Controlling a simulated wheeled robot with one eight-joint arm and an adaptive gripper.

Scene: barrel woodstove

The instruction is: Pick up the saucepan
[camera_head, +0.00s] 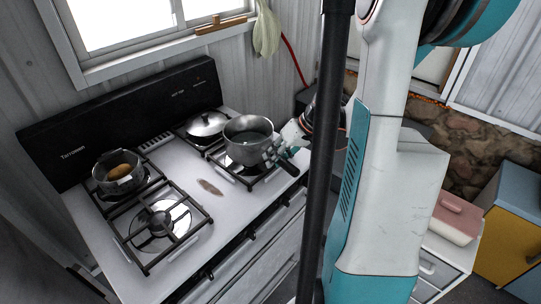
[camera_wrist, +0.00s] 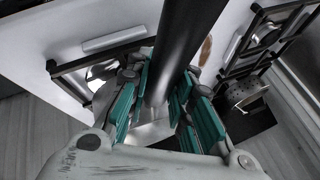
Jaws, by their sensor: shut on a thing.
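The saucepan (camera_head: 248,136) is a grey metal pot, seen in the head view over the right side of the stovetop. Its dark handle (camera_head: 288,167) points toward the front right. My gripper (camera_head: 280,155) reaches in from the right and is shut on the handle, close to the pot. In the wrist view, the black handle (camera_wrist: 187,38) runs between the teal finger pads of my gripper (camera_wrist: 160,92). The pot body cannot be made out clearly there. I cannot tell whether the pot touches the burner grate.
A lidded pan (camera_head: 206,125) sits on the back burner, left of the saucepan. A small pot (camera_head: 118,172) with a brown item stands at the left. The front-left grate (camera_head: 160,222) is empty. The black backboard (camera_head: 120,118) rises behind. A pink-topped box (camera_head: 457,218) is at the right.

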